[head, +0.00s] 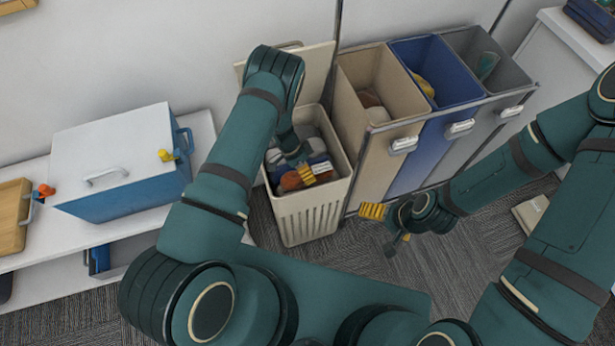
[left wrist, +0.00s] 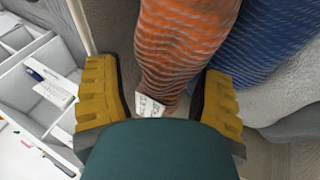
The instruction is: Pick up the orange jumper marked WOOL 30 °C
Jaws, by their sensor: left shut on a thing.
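The orange jumper (left wrist: 185,40), ribbed, lies between the two yellow fingers of my left gripper (left wrist: 160,92) in the left wrist view, and the gripper is shut on it. A small white label (left wrist: 149,105) hangs on it; its print is too small to read. In the head view the left gripper (head: 312,174) reaches down into the open cream laundry hamper (head: 310,213), and a patch of the orange jumper (head: 291,181) shows beside its finger. My right gripper (head: 385,218) hangs empty in front of the sorting bins; its jaw gap is unclear.
A blue cloth (left wrist: 262,38) and grey cloth lie against the jumper in the hamper. Beige (head: 374,150), blue (head: 437,130) and grey (head: 487,112) bins holding some items stand to the right. A blue box with a white lid (head: 118,160) sits on the white bench (head: 205,136) at left.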

